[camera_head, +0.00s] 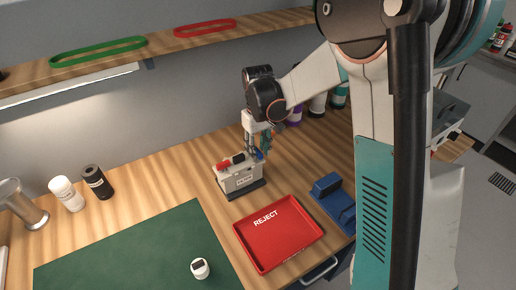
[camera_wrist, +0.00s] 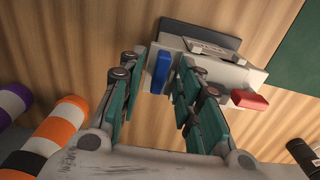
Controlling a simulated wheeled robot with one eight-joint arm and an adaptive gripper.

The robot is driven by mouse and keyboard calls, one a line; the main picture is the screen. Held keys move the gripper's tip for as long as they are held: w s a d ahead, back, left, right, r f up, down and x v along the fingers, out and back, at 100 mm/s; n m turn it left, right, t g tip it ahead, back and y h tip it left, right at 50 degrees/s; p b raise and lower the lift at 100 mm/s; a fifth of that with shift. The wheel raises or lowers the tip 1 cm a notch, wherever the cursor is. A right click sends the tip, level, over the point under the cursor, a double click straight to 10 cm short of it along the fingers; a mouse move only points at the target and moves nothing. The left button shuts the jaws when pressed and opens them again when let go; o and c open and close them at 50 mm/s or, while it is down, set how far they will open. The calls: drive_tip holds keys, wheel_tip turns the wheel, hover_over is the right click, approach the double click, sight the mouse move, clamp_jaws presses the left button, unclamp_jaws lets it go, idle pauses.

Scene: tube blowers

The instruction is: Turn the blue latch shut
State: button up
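The grey-white box (camera_head: 237,181) with a label on its front stands on the wooden bench, on a dark base. Its blue latch (camera_wrist: 161,72) sits at one end of the top and shows in the wrist view between my fingers. In the head view the blue latch (camera_head: 258,155) is small and partly behind my fingers. A red latch (camera_wrist: 249,100) is at the other end of the box, outside my fingers. My gripper (camera_wrist: 157,66) is open, with a finger on each side of the blue latch. Contact with it cannot be told.
A red tray (camera_head: 277,262) marked REJECT lies in front of the box, with a blue device (camera_head: 335,200) to its right. A green mat (camera_head: 120,255) and a small white jar (camera_head: 200,268) are at front left. Several bottles stand behind my gripper.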

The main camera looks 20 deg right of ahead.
clamp_jaws()
drive_tip(key=shift+m, duration=0.3)
drive_tip(key=m, duration=0.3)
drive_tip(key=shift+a+m, duration=0.2)
drive_tip(key=shift+m, duration=0.1)
drive_tip(key=m, duration=0.4)
drive_tip(key=shift+a+m+b, duration=0.2)
drive_tip(key=shift+m+b, duration=0.1)
drive_tip(key=shift+b, duration=0.05)
drive_tip(key=m, duration=0.4)
drive_tip(key=shift+w+a, duration=0.15)
drive_tip(key=shift+w, duration=0.05)
drive_tip(key=m, duration=0.5)
drive_tip(key=shift+w+a, duration=0.1)
drive_tip(key=shift+w, duration=0.1)
unclamp_jaws()
